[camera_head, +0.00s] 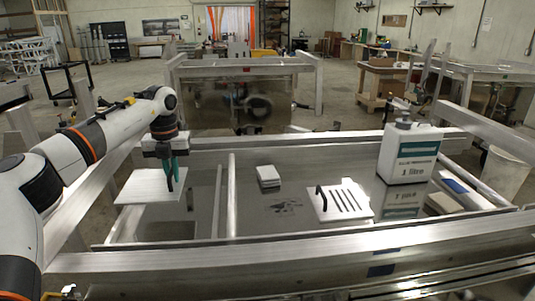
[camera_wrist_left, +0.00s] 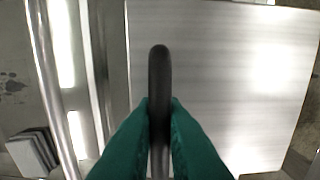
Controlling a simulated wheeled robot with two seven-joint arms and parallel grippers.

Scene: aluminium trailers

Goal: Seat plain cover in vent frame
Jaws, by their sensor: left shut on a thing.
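My left gripper (camera_head: 172,184) has green fingers shut on the black handle of the plain cover (camera_head: 140,187), a flat pale square plate. The cover hangs roughly level above the left part of the aluminium trailer, clear of its metal floor. In the left wrist view, the green fingers (camera_wrist_left: 160,105) pinch the upright handle, and the brushed plate (camera_wrist_left: 225,60) fills the right side. Below and right of the cover are bright metal rails (camera_head: 232,195); I cannot tell for sure which edges form the vent frame. My right gripper is not in view.
A slotted plate (camera_head: 350,204) with a black handle lies on the trailer bed. A small stack of pale blocks (camera_head: 268,176) lies left of it. A white-and-green jug (camera_head: 409,155) stands at the right. A long beam (camera_head: 300,245) runs along the front.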

